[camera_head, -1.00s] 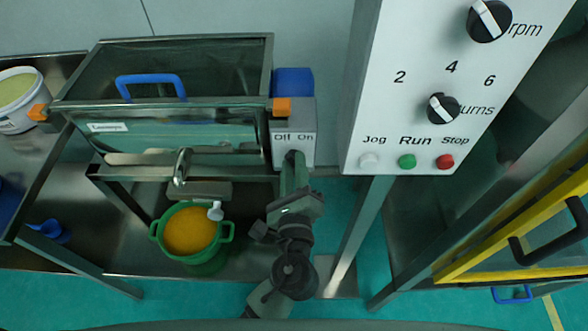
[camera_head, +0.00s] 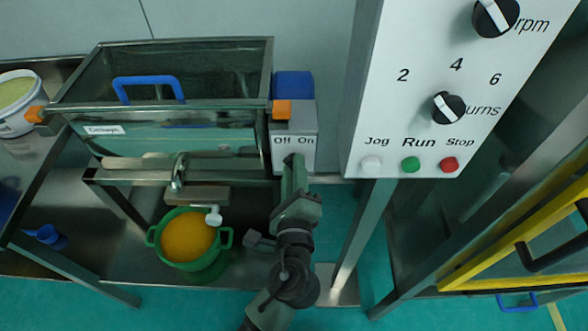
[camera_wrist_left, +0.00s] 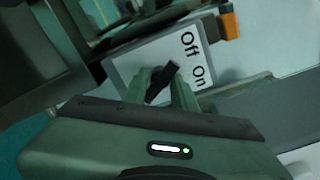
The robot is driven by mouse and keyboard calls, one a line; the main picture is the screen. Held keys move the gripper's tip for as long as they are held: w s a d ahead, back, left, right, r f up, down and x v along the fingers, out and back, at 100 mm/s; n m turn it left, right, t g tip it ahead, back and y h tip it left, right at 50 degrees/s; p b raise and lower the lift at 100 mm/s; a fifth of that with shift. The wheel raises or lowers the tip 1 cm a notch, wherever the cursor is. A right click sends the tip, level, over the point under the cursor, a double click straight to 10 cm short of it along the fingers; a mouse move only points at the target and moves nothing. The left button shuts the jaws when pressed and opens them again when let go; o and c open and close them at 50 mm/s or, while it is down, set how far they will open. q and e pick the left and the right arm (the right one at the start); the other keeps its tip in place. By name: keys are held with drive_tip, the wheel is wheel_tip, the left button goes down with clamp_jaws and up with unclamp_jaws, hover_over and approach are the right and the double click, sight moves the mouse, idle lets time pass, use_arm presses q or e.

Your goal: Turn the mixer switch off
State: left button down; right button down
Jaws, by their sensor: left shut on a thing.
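The mixer switch is a black knob (camera_wrist_left: 162,83) on a grey box (camera_head: 291,128) marked Off and On, below a blue block. In the left wrist view the knob slants toward the word Off (camera_wrist_left: 189,42). My left gripper (camera_head: 293,162) is at the front of this box, just below the lettering, and hides the knob in the head view. In the left wrist view its fingers (camera_wrist_left: 160,88) are shut on the knob, one on each side. My right gripper is not in view.
A steel sieve tank (camera_head: 170,135) with a blue handle stands left of the box. A green pot (camera_head: 190,240) of orange material sits below its spout. A white control panel (camera_head: 430,60) with knobs and buttons is on the right, and a yellow-framed door (camera_head: 520,240) beyond it.

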use_arm(q)
drive_tip(key=c, duration=1.2)
unclamp_jaws()
drive_tip(key=s+b, duration=0.1)
drive_tip(key=s, duration=0.7)
drive_tip(key=shift+r, duration=0.15)
